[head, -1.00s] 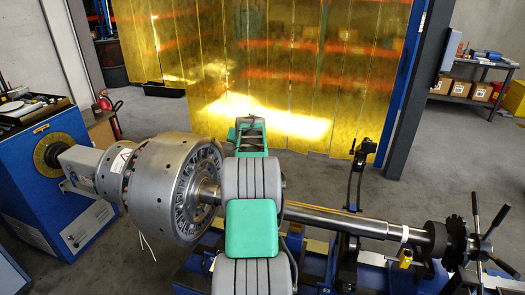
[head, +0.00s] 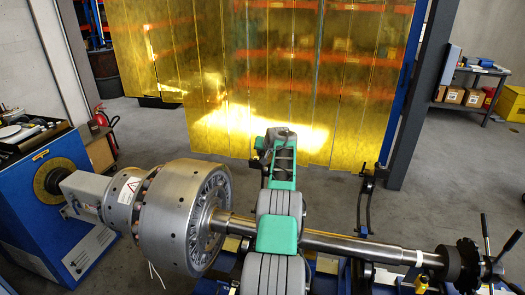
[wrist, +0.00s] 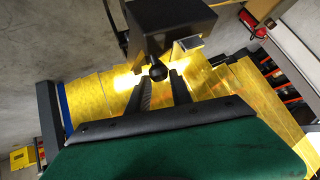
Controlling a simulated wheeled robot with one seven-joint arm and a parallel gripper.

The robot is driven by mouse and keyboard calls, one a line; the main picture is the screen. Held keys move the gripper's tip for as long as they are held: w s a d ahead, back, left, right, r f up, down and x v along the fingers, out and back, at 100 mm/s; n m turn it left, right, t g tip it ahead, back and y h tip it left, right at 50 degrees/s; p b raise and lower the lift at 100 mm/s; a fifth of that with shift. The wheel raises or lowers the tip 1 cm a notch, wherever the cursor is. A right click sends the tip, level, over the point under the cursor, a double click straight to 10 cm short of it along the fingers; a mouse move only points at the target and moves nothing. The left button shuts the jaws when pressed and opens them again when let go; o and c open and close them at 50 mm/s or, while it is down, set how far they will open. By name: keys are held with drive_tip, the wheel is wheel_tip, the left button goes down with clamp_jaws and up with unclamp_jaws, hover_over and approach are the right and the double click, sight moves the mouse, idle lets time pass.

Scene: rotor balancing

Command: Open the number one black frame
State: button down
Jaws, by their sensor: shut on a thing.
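In the wrist view, the two dark fingers of my gripper (wrist: 162,79) reach up to a round black knob (wrist: 158,71), one on each side of it, and are shut on it. The knob sits below a dark box-like part (wrist: 176,32), which seems to belong to a black frame. I cannot read any number on it. In the head view, my arm hides most of this place, and the fingers cannot be made out. Another upright black frame (head: 366,190) stands to the right along the shaft, apart from my arm.
A steel shaft (head: 350,246) with a large grey rotor disc (head: 185,215) runs across the front. A dark hub with handles (head: 464,262) is at its right end. A blue machine (head: 45,195) stands left. Yellow strip curtains (head: 290,90) hang behind.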

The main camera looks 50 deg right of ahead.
drive_tip(key=shift+w+a, duration=0.1)
drive_tip(key=c, duration=1.3)
unclamp_jaws()
drive_tip(key=shift+o, duration=0.7)
drive_tip(key=shift+d+f, duration=0.1)
drive_tip(key=shift+d, duration=0.1)
drive_tip(key=shift+s+a, duration=0.1)
drive_tip(key=shift+s, duration=0.1)
drive_tip(key=shift+s+a+r+b, duration=0.25)
drive_tip(key=shift+s+r+b, duration=0.1)
drive_tip(key=shift+b, duration=0.35)
drive_tip(key=b+v, duration=0.2)
drive_tip(key=v, duration=0.4)
drive_tip(key=shift+s+r, duration=0.15)
drive_tip(key=shift+r, duration=0.3)
